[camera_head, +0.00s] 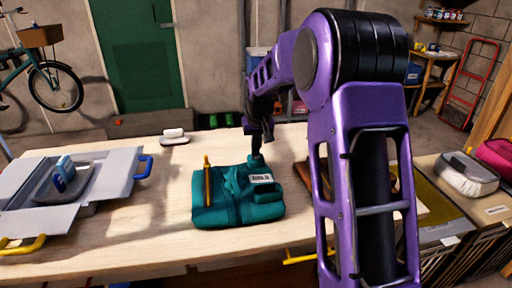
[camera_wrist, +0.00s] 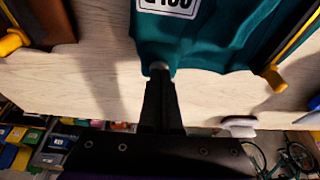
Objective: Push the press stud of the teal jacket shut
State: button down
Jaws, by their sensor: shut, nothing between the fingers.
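The teal jacket (camera_head: 235,208) lies folded on the wooden table, with a white printed label (camera_head: 261,179) on its right part. In the wrist view the jacket (camera_wrist: 215,40) fills the top middle, with its label (camera_wrist: 168,5) at the top edge. My gripper (camera_head: 256,150) points down at the jacket's far edge, by a small teal tab. In the wrist view my gripper (camera_wrist: 160,85) is shut and empty, its tips at the jacket's edge. A small greyish round piece shows at the tips; I cannot tell if it is the press stud. Contact is unclear.
A grey open case (camera_head: 110,165) with blue and yellow handles is at the left. A white object (camera_head: 173,135) lies at the back. A brown item (camera_head: 303,172) is partly hidden by my arm.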

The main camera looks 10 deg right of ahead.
jog(key=shift+s+f, duration=0.2)
jog(key=shift+f, duration=0.2)
notch_tip(320, 180, up, 5)
jog(key=p, duration=0.4)
jog(key=shift+w+r, duration=0.15)
jog(key=v, duration=0.9)
jog(key=shift+r, duration=0.25)
